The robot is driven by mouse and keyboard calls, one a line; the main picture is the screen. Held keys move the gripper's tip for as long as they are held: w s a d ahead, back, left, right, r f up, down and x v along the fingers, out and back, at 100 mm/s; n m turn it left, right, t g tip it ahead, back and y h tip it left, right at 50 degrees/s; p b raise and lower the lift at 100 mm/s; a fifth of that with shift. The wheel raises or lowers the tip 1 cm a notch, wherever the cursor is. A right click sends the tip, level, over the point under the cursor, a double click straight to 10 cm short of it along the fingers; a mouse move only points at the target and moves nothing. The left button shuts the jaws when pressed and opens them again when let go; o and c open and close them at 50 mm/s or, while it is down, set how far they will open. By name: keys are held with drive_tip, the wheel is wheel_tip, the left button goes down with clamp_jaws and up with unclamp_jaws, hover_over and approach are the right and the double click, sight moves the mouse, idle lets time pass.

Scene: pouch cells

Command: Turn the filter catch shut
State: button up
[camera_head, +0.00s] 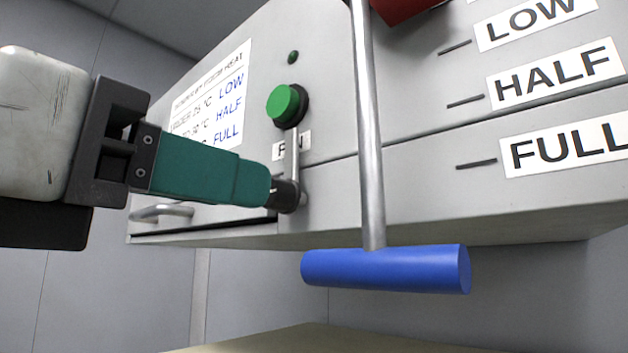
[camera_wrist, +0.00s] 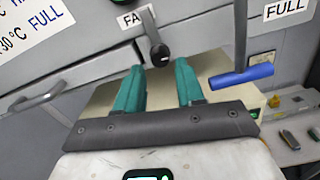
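A small metal lever with a black round knob (camera_head: 289,195) hangs down on the grey panel under a green button (camera_head: 287,104). It partly covers a label that seems to read FAN. No part is marked as the filter catch, so I cannot tell whether this lever is it. My gripper (camera_head: 262,188) has teal fingers and reaches the knob from the left. In the wrist view my gripper (camera_wrist: 160,68) is open, and the knob (camera_wrist: 159,55) stands between and just beyond the fingertips. No finger clearly touches it.
A long metal rod with a blue cross handle (camera_head: 385,269) hangs right of the knob, beside LOW, HALF and FULL labels. A red part (camera_head: 400,8) is at the top. A drawer-like front with a grey handle (camera_wrist: 38,97) is at left. Small items lie at right (camera_wrist: 290,138).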

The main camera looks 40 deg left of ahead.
drive_tip(key=shift+w+d+p, duration=0.2)
drive_tip(key=shift+w+p, duration=0.6)
drive_tip(key=shift+w, duration=1.85)
drive_tip(key=shift+c, duration=0.2)
clamp_jaws()
